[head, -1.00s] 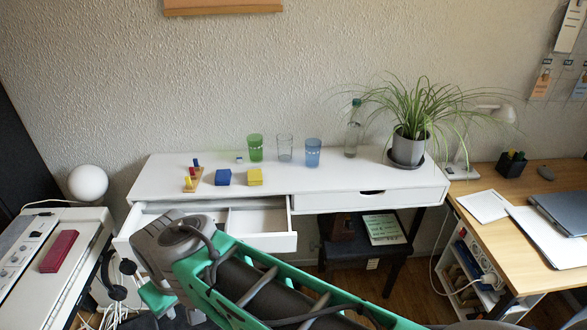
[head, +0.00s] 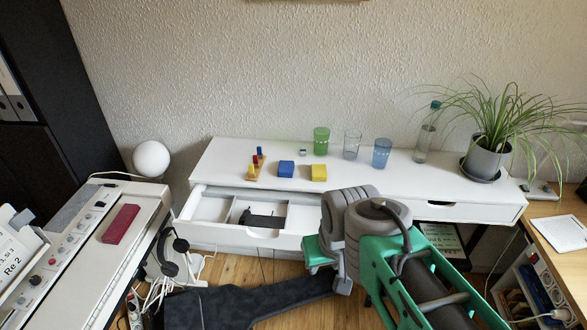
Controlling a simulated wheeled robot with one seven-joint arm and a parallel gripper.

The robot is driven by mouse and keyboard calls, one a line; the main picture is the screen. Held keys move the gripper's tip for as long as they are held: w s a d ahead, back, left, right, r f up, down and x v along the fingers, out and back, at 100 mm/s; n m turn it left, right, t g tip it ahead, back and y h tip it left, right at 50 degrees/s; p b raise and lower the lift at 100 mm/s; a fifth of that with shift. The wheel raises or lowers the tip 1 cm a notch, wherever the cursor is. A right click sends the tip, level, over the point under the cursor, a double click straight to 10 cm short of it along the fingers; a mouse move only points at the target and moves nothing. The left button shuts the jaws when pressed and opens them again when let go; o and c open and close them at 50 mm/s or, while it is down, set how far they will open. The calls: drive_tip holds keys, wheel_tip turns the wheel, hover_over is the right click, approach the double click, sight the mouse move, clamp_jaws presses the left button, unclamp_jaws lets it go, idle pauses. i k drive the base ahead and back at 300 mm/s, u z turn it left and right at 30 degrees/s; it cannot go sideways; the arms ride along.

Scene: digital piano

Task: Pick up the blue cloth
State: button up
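A small blue folded cloth (head: 286,169) lies flat on the white desk (head: 235,160). It sits just left of a yellow folded piece (head: 318,172) and behind the open drawer. My arm, with grey joints and green covers, rises from the lower right in front of the desk. It stays to the right of the blue cloth and does not cover it. Nothing touches the blue cloth.
The left drawer (head: 205,208) is open with a black item (head: 262,219) inside. Green (head: 321,141), clear (head: 352,145) and blue glasses (head: 382,153), a bottle (head: 426,135) and a potted plant (head: 486,155) stand right. Small coloured blocks (head: 256,166) stand left. A piano (head: 90,240) is at left.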

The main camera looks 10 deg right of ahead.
sight(285, 170)
drive_tip(key=z, duration=0.05)
drive_tip(key=i, duration=0.6)
drive_tip(key=u, duration=2.15)
